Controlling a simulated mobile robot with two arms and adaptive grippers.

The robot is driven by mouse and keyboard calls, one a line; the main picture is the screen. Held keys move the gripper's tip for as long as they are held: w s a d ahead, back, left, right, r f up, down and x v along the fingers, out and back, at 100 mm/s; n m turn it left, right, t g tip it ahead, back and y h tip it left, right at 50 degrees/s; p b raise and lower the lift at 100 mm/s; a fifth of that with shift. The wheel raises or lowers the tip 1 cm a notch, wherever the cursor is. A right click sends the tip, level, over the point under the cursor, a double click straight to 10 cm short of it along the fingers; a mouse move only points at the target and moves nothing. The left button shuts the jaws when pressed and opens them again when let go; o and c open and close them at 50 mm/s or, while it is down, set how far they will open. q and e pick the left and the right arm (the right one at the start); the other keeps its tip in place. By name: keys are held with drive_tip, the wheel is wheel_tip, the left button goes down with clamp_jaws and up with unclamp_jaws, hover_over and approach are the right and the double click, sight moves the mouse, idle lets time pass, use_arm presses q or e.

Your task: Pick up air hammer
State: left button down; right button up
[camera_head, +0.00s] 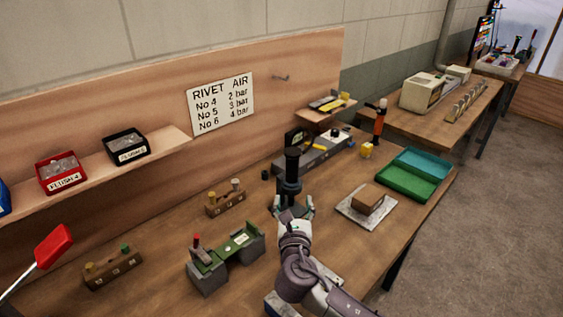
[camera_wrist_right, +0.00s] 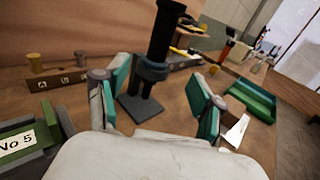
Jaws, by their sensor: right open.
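The air hammer appears to be the black upright cylinder (camera_head: 291,165) with a blue-grey collar, standing in a dark stand on the wooden bench. It also shows in the right wrist view (camera_wrist_right: 164,35), between and beyond the fingers, above the stand's flat base (camera_wrist_right: 139,107). My right gripper (camera_head: 295,206) is open at the near side of the stand. In the right wrist view its teal-padded fingers (camera_wrist_right: 160,102) are spread with nothing between the pads. Contact with the tool cannot be told. My left gripper is not in view.
A green fixture (camera_head: 240,240) and a wooden block with pegs (camera_head: 226,203) stand left of my right gripper. A brown block on a grey plate (camera_head: 350,212), green trays (camera_head: 405,181) and an orange tool (camera_head: 380,122) are to the right. A red-headed item (camera_head: 53,246) shows at lower left.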

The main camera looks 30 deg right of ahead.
sight(292, 173)
drive_tip(key=x, duration=0.5)
drive_tip(key=r+p+x, duration=0.1)
drive_tip(key=x, duration=0.1)
drive_tip(key=shift+w+d, duration=0.15)
drive_tip(key=p+x, duration=0.1)
drive_tip(key=x, duration=0.2)
drive_tip(key=shift+w+r, duration=0.1)
drive_tip(key=shift+x, duration=1.2)
drive_tip(key=shift+w+d+f, duration=0.1)
drive_tip(key=shift+w+f, duration=0.15)
drive_tip(key=shift+w, duration=0.15)
clamp_jaws()
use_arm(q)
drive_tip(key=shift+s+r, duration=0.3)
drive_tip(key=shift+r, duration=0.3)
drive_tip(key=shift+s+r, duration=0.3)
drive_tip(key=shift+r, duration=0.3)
use_arm(e)
drive_tip(key=shift+r, duration=0.2)
